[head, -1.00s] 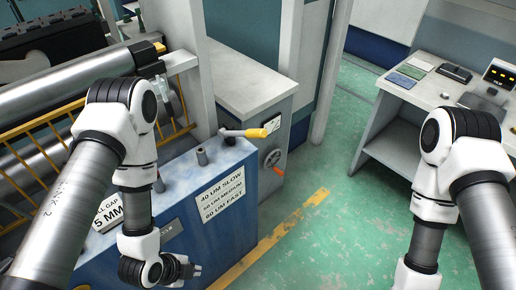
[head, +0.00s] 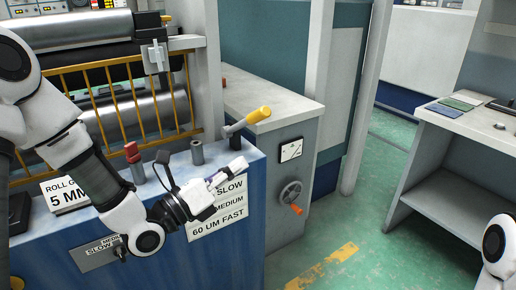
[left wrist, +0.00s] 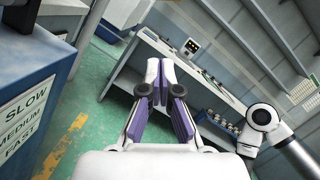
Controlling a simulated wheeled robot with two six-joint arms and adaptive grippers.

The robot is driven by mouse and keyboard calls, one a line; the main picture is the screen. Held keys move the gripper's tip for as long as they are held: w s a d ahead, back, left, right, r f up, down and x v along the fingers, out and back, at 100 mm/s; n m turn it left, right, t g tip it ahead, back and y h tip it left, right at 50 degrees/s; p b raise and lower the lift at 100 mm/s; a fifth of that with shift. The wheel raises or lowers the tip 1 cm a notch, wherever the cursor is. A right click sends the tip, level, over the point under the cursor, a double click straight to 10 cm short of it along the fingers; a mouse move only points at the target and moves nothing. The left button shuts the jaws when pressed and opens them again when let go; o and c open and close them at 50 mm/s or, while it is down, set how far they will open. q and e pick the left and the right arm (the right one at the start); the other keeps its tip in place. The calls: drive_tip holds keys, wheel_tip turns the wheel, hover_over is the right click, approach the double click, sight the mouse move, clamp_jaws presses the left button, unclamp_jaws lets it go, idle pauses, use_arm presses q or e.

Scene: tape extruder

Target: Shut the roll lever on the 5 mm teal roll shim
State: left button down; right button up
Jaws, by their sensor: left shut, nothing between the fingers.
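A lever with a yellow grip (head: 250,122) stands on the far right corner of the blue console (head: 245,240), its grip pointing up and to the right. I cannot tell from the frames whether it is the roll lever. A sign reading "ROLL ... 5 MM" (head: 66,194) is on the console's left part. I make out no teal shim. My left gripper (head: 238,168) is shut and empty, in front of the console's top edge, below and nearer than the lever. In the left wrist view its closed fingers (left wrist: 165,72) point toward the desk. My right gripper is out of view.
A red-capped post (head: 134,160) and a grey post (head: 197,152) stand on the console. Yellow bars (head: 130,110) guard the steel rollers behind. A grey desk (head: 440,170) stands right, across green floor.

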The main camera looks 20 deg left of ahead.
use_arm(q)
drive_tip(key=w+d+r+p, duration=0.1)
drive_tip(key=w+r+p, duration=0.1)
drive_tip(key=w+r, duration=0.2)
drive_tip(key=w, duration=0.3)
drive_tip(key=shift+w+d+r, duration=0.25)
drive_tip(key=shift+w+d, duration=0.1)
drive_tip(key=shift+w, duration=0.05)
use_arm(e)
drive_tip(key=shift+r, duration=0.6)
use_arm(q)
drive_tip(key=shift+w+a+r, duration=0.1)
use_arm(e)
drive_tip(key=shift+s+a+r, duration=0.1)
